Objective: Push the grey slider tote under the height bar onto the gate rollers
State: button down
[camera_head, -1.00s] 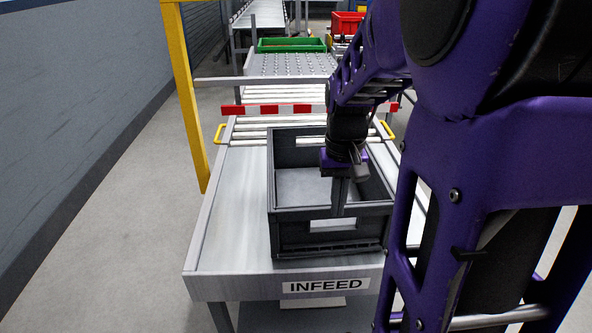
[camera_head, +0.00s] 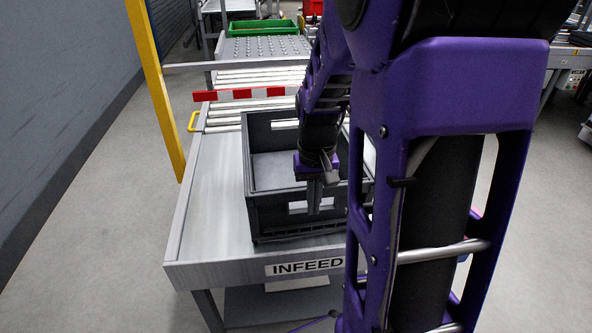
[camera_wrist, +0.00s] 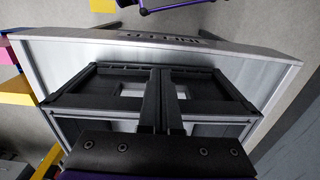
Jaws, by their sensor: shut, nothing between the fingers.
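The grey slider tote (camera_head: 268,218) is an open, empty dark crate on the metal infeed table (camera_head: 196,225), its far end near the first rollers. My gripper (camera_head: 314,210) is shut and empty, pointing down at the tote's near wall, in front of its slotted handle. In the wrist view the tote (camera_wrist: 105,83) is upside down, and my gripper's fingers (camera_wrist: 161,72) overlap that wall. I cannot tell whether they touch it. The red-and-white height bar (camera_head: 240,95) crosses beyond the tote. The gate rollers (camera_head: 240,78) lie past the bar. My arm hides their right side.
A yellow post (camera_head: 155,85) stands left of the table, and a yellow handle (camera_head: 193,122) sticks out at its edge. A ball-top table (camera_head: 262,46) and a green bin (camera_head: 264,27) lie farther back. The floor left of the table is clear.

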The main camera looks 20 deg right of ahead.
jog(key=shift+w, duration=0.15)
jog(key=w+d+p, duration=0.3)
jog(key=w+p, duration=0.1)
jog(key=w, duration=0.8)
jog(key=w+d+p, duration=0.4)
jog(key=w+p, duration=0.1)
jog(key=w, duration=0.6)
jog(key=shift+w, duration=0.35)
dwell(1.4)
notch_tip(320, 180, up, 8)
jog(key=p, duration=0.2)
dwell(0.7)
